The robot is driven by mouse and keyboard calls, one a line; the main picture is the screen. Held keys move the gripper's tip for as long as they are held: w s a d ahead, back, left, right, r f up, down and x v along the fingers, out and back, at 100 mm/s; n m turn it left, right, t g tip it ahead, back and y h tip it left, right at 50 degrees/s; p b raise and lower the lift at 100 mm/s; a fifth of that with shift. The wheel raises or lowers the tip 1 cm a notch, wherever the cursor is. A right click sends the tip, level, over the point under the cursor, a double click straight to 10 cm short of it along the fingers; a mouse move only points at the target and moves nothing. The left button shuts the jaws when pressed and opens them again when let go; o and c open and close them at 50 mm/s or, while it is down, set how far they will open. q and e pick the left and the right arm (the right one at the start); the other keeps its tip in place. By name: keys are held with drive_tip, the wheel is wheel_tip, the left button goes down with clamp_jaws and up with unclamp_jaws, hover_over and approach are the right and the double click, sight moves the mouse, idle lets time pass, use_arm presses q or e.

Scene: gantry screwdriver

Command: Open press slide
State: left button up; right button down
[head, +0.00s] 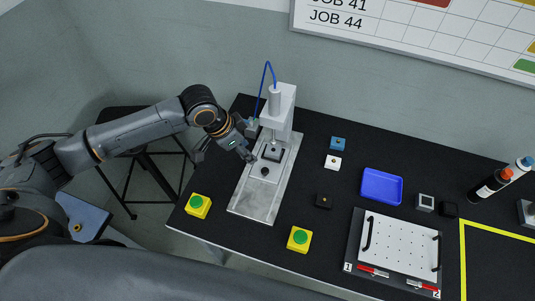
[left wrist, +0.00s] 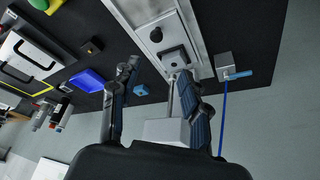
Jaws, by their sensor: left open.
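The press (head: 284,105) stands at the back of a long metal base (head: 255,205) on the black table. Its slide (head: 262,181) is a lighter plate with a round black knob (head: 264,171) near the front. A black square nest (head: 272,153) sits behind the knob under the press head. In the left wrist view, the knob (left wrist: 156,35) and the nest (left wrist: 174,58) show beyond the fingers. My left gripper (head: 226,156) is open and empty, left of the base and above the table. Its spread fingers (left wrist: 160,72) also show in the left wrist view. My right gripper is not in view.
Two yellow boxes with green buttons (head: 198,206) (head: 299,239) stand either side of the base's front. Small blocks (head: 333,162), a blue tray (head: 381,187) and a white perforated plate (head: 398,245) lie right. A grey block (left wrist: 224,66) with a blue cable is beside the press.

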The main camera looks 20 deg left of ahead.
use_arm(q)
drive_tip(key=s+f, duration=0.1)
drive_tip(key=p, duration=0.1)
hover_over(265, 170)
drive_tip(key=s+a, duration=0.2)
drive_tip(key=f, duration=0.7)
drive_tip(key=shift+w+d, duration=0.1)
drive_tip(key=shift+w, duration=0.1)
drive_tip(key=x, duration=0.3)
drive_tip(key=shift+f, duration=0.1)
drive_tip(key=shift+d+f, duration=0.15)
drive_tip(key=shift+f, duration=0.15)
drive_tip(key=shift+w+f, duration=0.15)
drive_tip(key=shift+f, duration=0.1)
drive_tip(key=c, duration=0.8)
clamp_jaws()
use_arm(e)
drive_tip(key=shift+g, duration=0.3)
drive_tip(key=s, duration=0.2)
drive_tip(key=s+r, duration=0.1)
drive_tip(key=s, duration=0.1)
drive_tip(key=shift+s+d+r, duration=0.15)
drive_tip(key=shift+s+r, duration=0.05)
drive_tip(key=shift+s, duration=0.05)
